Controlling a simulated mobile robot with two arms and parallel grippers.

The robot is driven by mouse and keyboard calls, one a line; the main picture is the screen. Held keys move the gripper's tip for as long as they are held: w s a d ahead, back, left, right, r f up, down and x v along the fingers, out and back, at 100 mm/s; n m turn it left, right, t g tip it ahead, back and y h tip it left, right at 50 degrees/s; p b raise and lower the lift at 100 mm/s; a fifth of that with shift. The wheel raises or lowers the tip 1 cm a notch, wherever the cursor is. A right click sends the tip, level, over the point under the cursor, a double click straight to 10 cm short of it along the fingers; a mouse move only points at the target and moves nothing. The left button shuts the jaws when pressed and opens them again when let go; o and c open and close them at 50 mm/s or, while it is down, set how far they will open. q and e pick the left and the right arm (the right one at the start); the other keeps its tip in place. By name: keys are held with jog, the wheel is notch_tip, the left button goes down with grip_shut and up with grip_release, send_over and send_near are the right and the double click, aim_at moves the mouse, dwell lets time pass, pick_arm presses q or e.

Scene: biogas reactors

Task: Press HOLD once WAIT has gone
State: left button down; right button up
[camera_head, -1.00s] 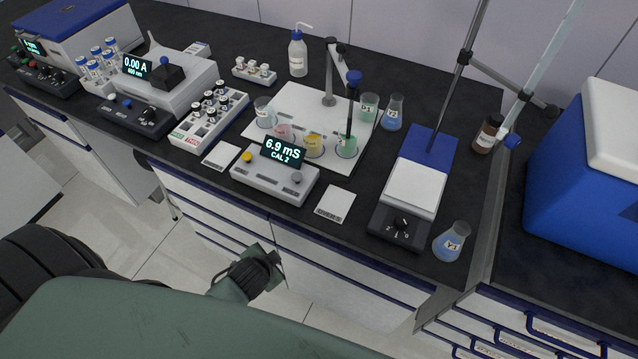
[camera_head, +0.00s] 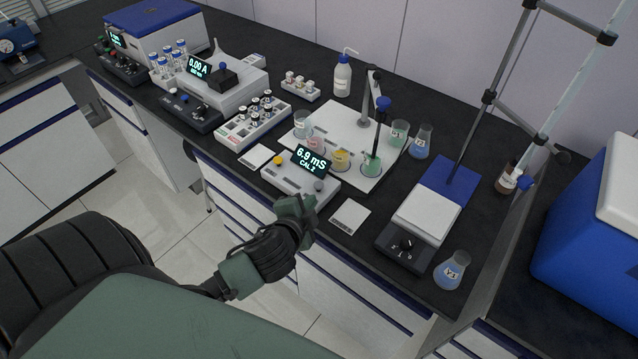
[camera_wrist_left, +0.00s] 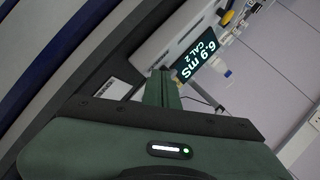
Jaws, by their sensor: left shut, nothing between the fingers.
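The meter (camera_head: 301,184) is a white box near the bench's front edge. Its tilted display (camera_head: 312,160) reads "6.9 mS" and "CAL 2"; I see neither WAIT nor HOLD on it. It has a yellow button (camera_head: 278,160) on its left and a grey knob or button (camera_head: 318,185) on its right. My left gripper (camera_head: 304,204) is shut and empty, at the front of the meter, low and to the right; I cannot tell if it touches. In the left wrist view the shut fingers (camera_wrist_left: 162,88) point toward the meter's display (camera_wrist_left: 200,57). My right gripper is not in view.
A white board (camera_head: 310,122) with several beakers and a probe stand is behind the meter. White cards (camera_head: 349,217) lie beside it. A stirrer (camera_head: 428,215) and a blue flask (camera_head: 452,270) stand to the right. A vial rack (camera_head: 254,125) stands to the left.

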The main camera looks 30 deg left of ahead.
pick_arm(q)
jog(key=w+r+m+t, duration=0.1)
jog(key=r, duration=0.1)
jog(key=w+r+m+t, duration=0.1)
jog(key=r, duration=0.1)
jog(key=w+r+m, duration=0.1)
jog(key=shift+w+r+m+t+h, duration=0.3)
jog(key=shift+w+r+t, duration=0.05)
jog(key=shift+r+t, duration=0.05)
jog(key=w+d+r+m+t+h, duration=0.1)
jog(key=w+d+r+m+h, duration=0.1)
jog(key=d+r+m+h, duration=0.5)
jog(key=w+r+m+t+h, duration=0.25)
jog(key=r+m, duration=0.35)
jog(key=m, duration=0.6)
jog(key=m+g+y+p, duration=0.1)
jog(key=m+g+y, duration=0.1)
jog(key=m+g, duration=1.25)
send_over(315, 186)
notch_tip(315, 186, down, 7)
jog(key=m+t, duration=0.4)
jog(key=shift+r+t, duration=0.15)
jog(key=shift+t, duration=0.15)
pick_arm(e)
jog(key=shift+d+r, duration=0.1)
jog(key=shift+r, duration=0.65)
pick_arm(q)
jog(key=shift+a, duration=0.1)
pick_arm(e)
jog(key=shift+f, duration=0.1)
